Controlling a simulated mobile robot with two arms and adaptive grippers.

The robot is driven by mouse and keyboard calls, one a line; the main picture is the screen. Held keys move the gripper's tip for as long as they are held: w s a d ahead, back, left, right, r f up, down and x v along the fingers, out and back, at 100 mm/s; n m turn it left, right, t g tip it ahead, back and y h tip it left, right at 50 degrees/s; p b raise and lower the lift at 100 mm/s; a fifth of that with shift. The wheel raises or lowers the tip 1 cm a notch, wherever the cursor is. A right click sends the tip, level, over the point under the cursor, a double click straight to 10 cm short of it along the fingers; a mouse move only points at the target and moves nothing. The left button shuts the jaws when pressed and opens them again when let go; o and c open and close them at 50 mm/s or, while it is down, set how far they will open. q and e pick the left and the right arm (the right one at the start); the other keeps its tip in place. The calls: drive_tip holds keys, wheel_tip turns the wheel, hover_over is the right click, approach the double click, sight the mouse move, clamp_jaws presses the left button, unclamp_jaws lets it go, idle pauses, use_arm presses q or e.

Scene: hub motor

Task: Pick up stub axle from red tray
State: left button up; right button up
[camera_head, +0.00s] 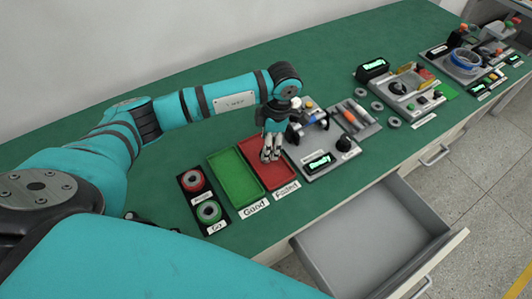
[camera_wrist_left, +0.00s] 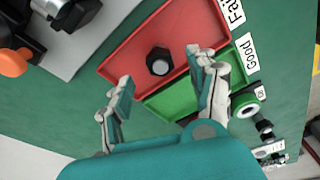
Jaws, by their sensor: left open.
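The stub axle (camera_wrist_left: 159,61) is a dark piece with a hexagonal outline and a lighter round top. It sits in the red tray (camera_wrist_left: 185,20), which also shows in the head view (camera_head: 252,152). My left gripper (camera_head: 270,155) is over the red tray, pointing down. In the left wrist view its fingers (camera_wrist_left: 162,88) are spread apart, with nothing between them, and the stub axle appears just beyond them. In the head view the gripper hides the stub axle. Dark parts that may be my right gripper (camera_head: 150,222) show at lower left, mostly hidden behind a teal arm.
The green tray (camera_head: 236,182) adjoins the red one. Two buttons (camera_head: 208,212) stand to its left. A grey test fixture (camera_head: 322,160) with a display is close on the right. An open drawer (camera_head: 375,235) juts out in front. Green table space lies behind the trays.

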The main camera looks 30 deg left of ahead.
use_arm(q)
drive_tip(key=shift+s+a+f+p, duration=0.15)
drive_tip(key=shift+f+p, duration=0.2)
drive_tip(key=shift+f, duration=0.8)
drive_tip(key=shift+s+a+f+p, duration=0.1)
drive_tip(key=shift+f+p, duration=0.25)
drive_tip(key=shift+f, duration=0.75)
clamp_jaws()
